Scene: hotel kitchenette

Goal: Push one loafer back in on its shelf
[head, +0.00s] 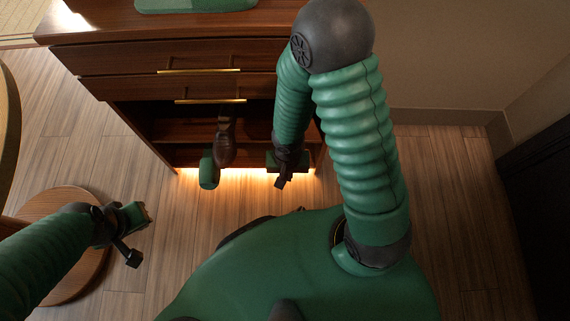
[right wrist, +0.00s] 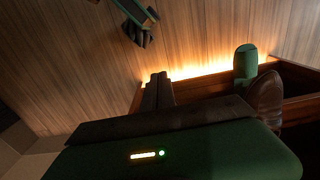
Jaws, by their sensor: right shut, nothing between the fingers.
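A brown loafer (head: 225,148) sits in the open shelf bay of the wooden cabinet, toe towards me, its front jutting out past the shelf board (head: 180,130). It also shows at the right of the right wrist view (right wrist: 265,97). My right gripper (head: 283,180) is shut and empty, at the bay's front, to the right of the loafer and apart from it. Its closed fingers show in the right wrist view (right wrist: 158,90). My left gripper (head: 133,256) is over the floor at the left; its jaw opening is unclear.
A green rounded object (head: 208,172) juts out beside the loafer, on its left. Two drawers with brass handles (head: 210,101) are above the bay. A glow lights the floor (head: 240,180) under the cabinet. A round wooden base (head: 65,200) stands at left. Floor between is clear.

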